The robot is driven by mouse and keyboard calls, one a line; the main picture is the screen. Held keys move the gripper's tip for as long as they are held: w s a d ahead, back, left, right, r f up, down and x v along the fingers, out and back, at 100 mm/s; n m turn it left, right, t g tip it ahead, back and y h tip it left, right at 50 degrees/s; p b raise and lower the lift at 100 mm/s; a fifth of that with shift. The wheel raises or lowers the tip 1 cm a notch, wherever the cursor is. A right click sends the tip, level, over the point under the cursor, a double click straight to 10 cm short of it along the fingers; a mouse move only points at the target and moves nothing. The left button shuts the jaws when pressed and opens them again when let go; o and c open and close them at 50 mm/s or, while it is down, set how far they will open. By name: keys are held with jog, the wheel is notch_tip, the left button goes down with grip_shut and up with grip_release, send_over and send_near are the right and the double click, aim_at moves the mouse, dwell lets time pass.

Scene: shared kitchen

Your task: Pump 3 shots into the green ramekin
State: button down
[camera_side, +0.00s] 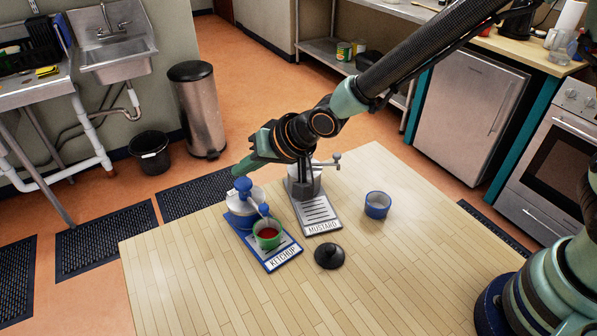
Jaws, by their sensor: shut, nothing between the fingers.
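The green ramekin (266,236) sits on the blue tray of the ketchup dispenser, under its spout, with red sauce inside. The ketchup dispenser (242,222) has a white top, a blue pump knob (243,184) and a tray labelled KETCHUP (283,258). My gripper (236,171) is shut and empty just above the blue pump knob; I cannot tell if it touches it. The mustard dispenser (318,212), grey with a label reading MUSTARD, stands to the right, partly hidden behind my arm.
A blue ramekin (377,205) stands on the wooden table (410,260) right of the mustard dispenser. A black lid with a knob (330,256) lies in front of the mustard tray.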

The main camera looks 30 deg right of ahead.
aim_at(247, 185)
notch_tip(247, 185, up, 6)
dwell(0.7)
dwell(2.3)
jog(key=shift+f, duration=3)
jog(key=shift+f, duration=0.15)
jog(key=shift+f, duration=0.3)
